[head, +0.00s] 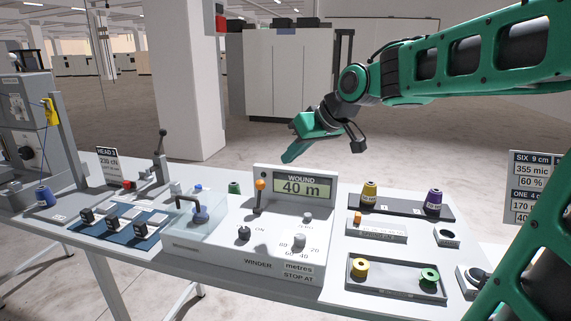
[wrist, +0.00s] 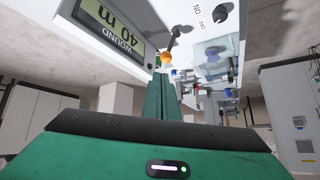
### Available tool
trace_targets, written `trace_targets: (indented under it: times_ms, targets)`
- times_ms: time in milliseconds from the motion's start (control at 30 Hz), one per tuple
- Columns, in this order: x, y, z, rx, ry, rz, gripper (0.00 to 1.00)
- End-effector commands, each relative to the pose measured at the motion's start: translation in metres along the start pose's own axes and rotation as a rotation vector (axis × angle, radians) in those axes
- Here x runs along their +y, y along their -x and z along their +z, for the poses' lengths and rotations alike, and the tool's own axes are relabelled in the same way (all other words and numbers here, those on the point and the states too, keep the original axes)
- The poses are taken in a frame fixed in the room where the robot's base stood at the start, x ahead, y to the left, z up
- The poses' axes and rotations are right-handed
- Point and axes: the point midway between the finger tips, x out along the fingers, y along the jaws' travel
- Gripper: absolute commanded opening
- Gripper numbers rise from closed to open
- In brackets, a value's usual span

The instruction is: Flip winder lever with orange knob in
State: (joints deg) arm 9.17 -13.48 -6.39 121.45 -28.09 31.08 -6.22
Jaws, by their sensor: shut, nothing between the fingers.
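The winder lever with the orange knob (head: 260,185) stands roughly upright on the white winder box (head: 225,249), left of its "WOUND 40 m" display (head: 303,187). My gripper (head: 288,158) is shut and empty, with its fingers pointing down and left, above and behind the display in the head view. In the wrist view the orange knob (wrist: 166,60) shows just past the tips of my shut fingers (wrist: 159,76). Whether they touch it I cannot tell; in the head view they look apart.
A clear cover (head: 190,222) with a blue-based part lies left of the lever. A black ON switch (head: 244,233) and a grey dial (head: 299,241) sit in front. Thread spools (head: 369,193) and a spool tray (head: 397,290) are to the right. Air above the box is clear.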

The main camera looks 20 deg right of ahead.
Motion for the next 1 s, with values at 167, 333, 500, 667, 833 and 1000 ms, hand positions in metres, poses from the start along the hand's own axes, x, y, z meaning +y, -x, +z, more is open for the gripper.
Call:
trace_targets:
  times_ms: [167, 333, 500, 667, 833, 1000]
  targets:
    - [0.001, 0.002, 0.000, 0.000, -0.001, 0.001, 0.00]
    - [0.002, 0.002, 0.001, -0.001, -0.003, 0.002, 0.00]
    - [0.023, 0.010, 0.050, -0.092, -0.095, 0.068, 0.00]
    - [0.055, 0.038, 0.170, -0.309, -0.326, 0.206, 0.00]
    - [0.058, 0.079, 0.293, -0.529, -0.581, 0.325, 0.00]
    - [0.047, 0.106, 0.359, -0.654, -0.733, 0.382, 0.00]
